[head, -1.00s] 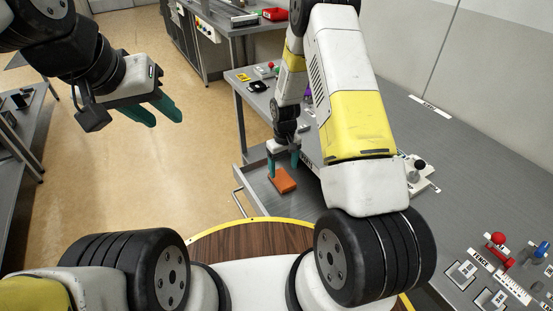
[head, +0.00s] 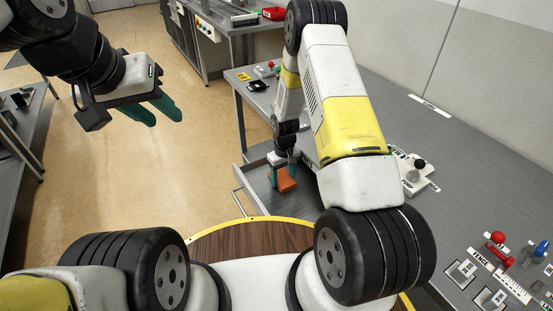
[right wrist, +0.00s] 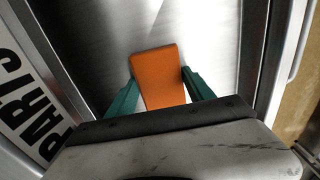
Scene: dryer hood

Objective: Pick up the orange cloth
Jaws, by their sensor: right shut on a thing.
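The orange cloth (head: 286,181) is a small folded block in the open metal drawer (head: 253,195). It also shows in the right wrist view (right wrist: 158,75), between the two green fingers. My right gripper (head: 284,177) reaches down into the drawer and is shut on the cloth, one finger on each side of it. In the right wrist view the gripper (right wrist: 160,98) hides the near end of the cloth. Whether the cloth touches the drawer floor I cannot tell. My left gripper (head: 167,113) hangs over the floor at the upper left, its green fingers apart and empty.
The drawer's walls stand close around my right gripper. A grey workbench (head: 440,150) above it carries a black-knobbed lever (head: 419,165), a red knob (head: 498,238) and switch plates. A PARTS label (right wrist: 32,105) lies beside the drawer.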

